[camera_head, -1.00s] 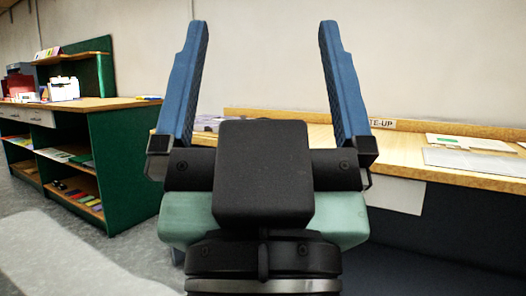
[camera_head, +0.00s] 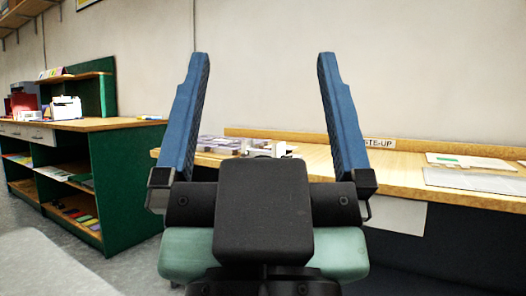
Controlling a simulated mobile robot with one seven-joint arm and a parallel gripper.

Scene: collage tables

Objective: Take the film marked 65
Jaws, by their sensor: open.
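My gripper (camera_head: 263,115) is open and empty, its two blue fingers spread wide and pointing up in the middle of the head view. It is in front of a wooden table (camera_head: 400,165). Several small pale and grey items (camera_head: 245,146) lie on that table, seen between and beside the fingers and partly hidden by my gripper. No marking 65 can be read, and I cannot tell whether any of these items is a film.
A green bench (camera_head: 125,170) with a wooden top and open shelves stands at the left, with boxes and a white item (camera_head: 66,110) on it. Flat sheets (camera_head: 470,178) lie on the table at the right. Grey floor is at lower left.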

